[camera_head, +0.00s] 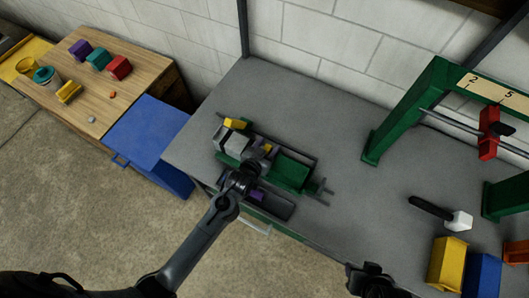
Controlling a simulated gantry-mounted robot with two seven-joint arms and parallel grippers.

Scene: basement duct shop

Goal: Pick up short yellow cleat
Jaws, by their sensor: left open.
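A small yellow piece (235,124) that looks like the short yellow cleat lies at the upper left end of the green and grey bench fixture (292,172). A smaller yellow patch shows close to the fingers of my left gripper (260,160); I cannot tell if it is a separate piece. My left gripper is over the fixture, open, below and right of the yellow piece and apart from it. It hides part of the fixture. Part of my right gripper (370,281) shows at the bottom edge, away from the fixture; its fingers are not clear.
A grey bench (350,195) holds a green frame (405,110), a black-handled mallet (435,212), and yellow (446,262) and blue (483,276) bins. Left are a blue cabinet (150,140) and a wooden table (130,85) with coloured blocks.

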